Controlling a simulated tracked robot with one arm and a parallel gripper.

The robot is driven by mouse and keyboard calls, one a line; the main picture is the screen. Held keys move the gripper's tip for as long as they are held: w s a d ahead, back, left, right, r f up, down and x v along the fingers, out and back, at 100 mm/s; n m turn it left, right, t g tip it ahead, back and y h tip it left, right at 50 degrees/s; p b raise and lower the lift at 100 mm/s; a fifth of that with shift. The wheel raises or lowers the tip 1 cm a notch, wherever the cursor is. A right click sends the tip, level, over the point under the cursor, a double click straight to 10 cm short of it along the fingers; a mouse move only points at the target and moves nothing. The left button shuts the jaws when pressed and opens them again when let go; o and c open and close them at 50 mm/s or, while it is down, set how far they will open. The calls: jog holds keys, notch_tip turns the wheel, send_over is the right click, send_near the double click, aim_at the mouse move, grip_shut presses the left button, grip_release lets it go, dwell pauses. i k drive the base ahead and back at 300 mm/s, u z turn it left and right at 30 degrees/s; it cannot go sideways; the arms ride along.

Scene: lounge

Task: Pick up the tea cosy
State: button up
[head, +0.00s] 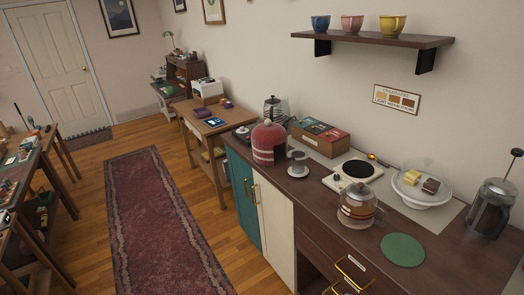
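The tea cosy (269,146) is a dark red, dome-shaped cover with paler bands near its lower part. It stands upright near the left end of the dark brown counter (455,262), close to the front edge. Whatever may be under it is hidden. My gripper is not in view, and nothing is seen touching the cosy.
Beside the cosy are a small grey item (298,168), a box of packets (319,133) and a hot plate (353,171). A glass teapot (357,206), cake stand (421,188) and French press (491,209) stand further right. A rug (160,225) covers open floor left.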

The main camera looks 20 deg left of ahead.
aim_at(267, 135)
jog(key=u, duration=0.45)
jog(key=i, duration=0.55)
jog(key=u, duration=0.6)
jog(key=i, duration=2.5)
jog(key=z, duration=0.55)
